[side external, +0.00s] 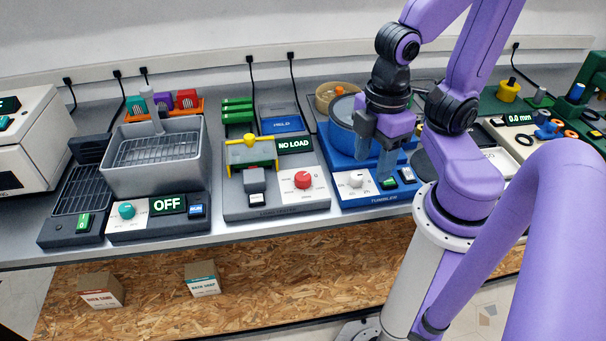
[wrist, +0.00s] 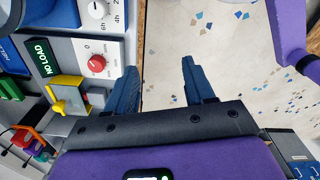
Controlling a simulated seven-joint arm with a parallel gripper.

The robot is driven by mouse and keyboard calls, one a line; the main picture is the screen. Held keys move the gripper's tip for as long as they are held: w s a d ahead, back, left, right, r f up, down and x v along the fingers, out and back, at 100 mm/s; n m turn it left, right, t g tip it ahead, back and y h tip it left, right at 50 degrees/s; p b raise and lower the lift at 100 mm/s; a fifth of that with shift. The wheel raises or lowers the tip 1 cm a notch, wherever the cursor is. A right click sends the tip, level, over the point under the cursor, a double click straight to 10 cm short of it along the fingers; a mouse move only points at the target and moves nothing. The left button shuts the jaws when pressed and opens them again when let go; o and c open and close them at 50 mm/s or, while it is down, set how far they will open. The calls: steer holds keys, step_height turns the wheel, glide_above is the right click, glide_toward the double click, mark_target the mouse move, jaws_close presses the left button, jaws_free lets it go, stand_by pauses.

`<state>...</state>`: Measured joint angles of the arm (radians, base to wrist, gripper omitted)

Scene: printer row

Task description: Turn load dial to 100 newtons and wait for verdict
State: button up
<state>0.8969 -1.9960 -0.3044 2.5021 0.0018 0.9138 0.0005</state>
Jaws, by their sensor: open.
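The load dial is a red knob (side external: 304,180) on a white panel of the grey load tester (side external: 240,212). It also shows in the wrist view (wrist: 96,63), left of my fingers. A "0" is printed beside it; the other marks are too small to read. The tester's display (side external: 295,145) reads "NO LOAD" in green. My gripper (side external: 377,158) is open and empty, above the blue tumbler to the right of the dial. In the wrist view its fingers (wrist: 160,88) are apart over the floor.
The blue tumbler (side external: 375,197) with a white dial stands right of the tester. A grey basket unit (side external: 158,160) reading "OFF" stands left. A blue "HELD" tray (side external: 283,124) and green blocks (side external: 237,110) lie behind. The bench's front edge is clear.

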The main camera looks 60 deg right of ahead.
steer(key=shift+o, duration=0.3)
steer(key=w+a+r+m+g+h, duration=0.1)
steer(key=w+m, duration=0.5)
steer(key=w, duration=0.7)
steer(key=shift+a+r+m+g, duration=0.25)
steer(key=shift+m+g, duration=0.05)
steer(key=shift+g, duration=0.3)
steer(key=m+g, duration=0.2)
steer(key=m, duration=0.4)
glide_toward(303, 176)
steer(key=shift+y, duration=0.3)
steer(key=x, duration=0.8)
steer(key=shift+d+f, duration=0.3)
steer(key=c, duration=1)
